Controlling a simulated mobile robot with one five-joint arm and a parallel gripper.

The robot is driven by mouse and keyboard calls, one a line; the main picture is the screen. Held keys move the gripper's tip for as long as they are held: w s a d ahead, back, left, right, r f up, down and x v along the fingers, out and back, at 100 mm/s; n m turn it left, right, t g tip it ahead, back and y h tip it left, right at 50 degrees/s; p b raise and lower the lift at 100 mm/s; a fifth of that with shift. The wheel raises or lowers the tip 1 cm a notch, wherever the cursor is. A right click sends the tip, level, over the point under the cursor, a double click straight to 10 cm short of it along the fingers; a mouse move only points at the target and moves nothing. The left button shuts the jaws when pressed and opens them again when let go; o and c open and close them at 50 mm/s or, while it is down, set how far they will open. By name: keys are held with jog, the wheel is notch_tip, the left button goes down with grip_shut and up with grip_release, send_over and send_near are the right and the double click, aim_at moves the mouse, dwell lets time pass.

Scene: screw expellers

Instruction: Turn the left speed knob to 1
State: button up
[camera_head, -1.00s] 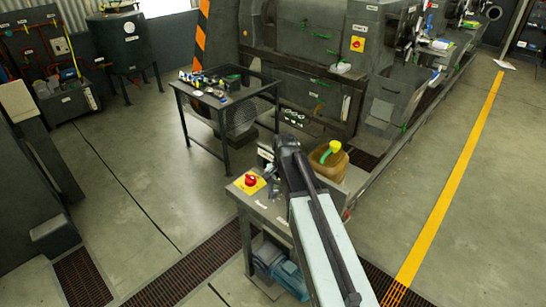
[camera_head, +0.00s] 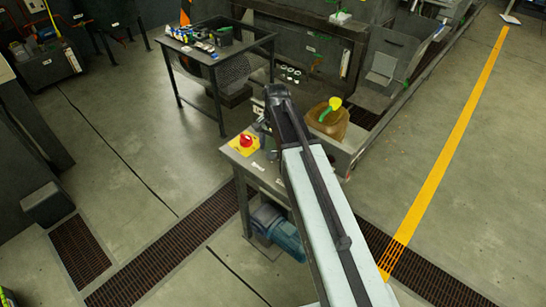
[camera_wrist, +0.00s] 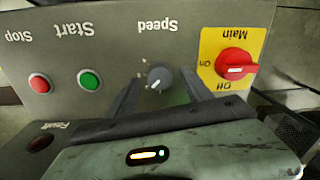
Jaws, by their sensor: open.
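In the wrist view, a grey control panel (camera_wrist: 110,40) appears upside down. A small dark round speed knob (camera_wrist: 158,78) sits below the inverted "Speed" label; its scale marks are too small to read. My gripper (camera_wrist: 160,86) is open, with one dark finger on each side of the knob; whether they touch it is unclear. No second speed knob shows in this view. In the head view, my gripper (camera_head: 266,126) is over the back of the grey machine top (camera_head: 264,176), where my arm hides the knob.
A red main switch on a yellow plate (camera_wrist: 237,66) is close right of the knob, with green start (camera_wrist: 89,80) and red stop (camera_wrist: 40,84) buttons left. A brown container with a green-yellow funnel (camera_head: 330,118) stands beside my arm. A black table (camera_head: 215,62) is behind.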

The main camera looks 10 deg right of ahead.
jog(key=shift+f, duration=0.75)
jog(key=shift+r, duration=0.1)
grip_shut()
jog(key=shift+w+n, duration=0.1)
jog(key=shift+n, duration=0.2)
jog(key=n, duration=0.3)
jog(key=shift+n, duration=0.3)
jog(key=shift+w+n+g, duration=0.1)
jog(key=shift+n+g, duration=0.2)
jog(key=shift+n, duration=2)
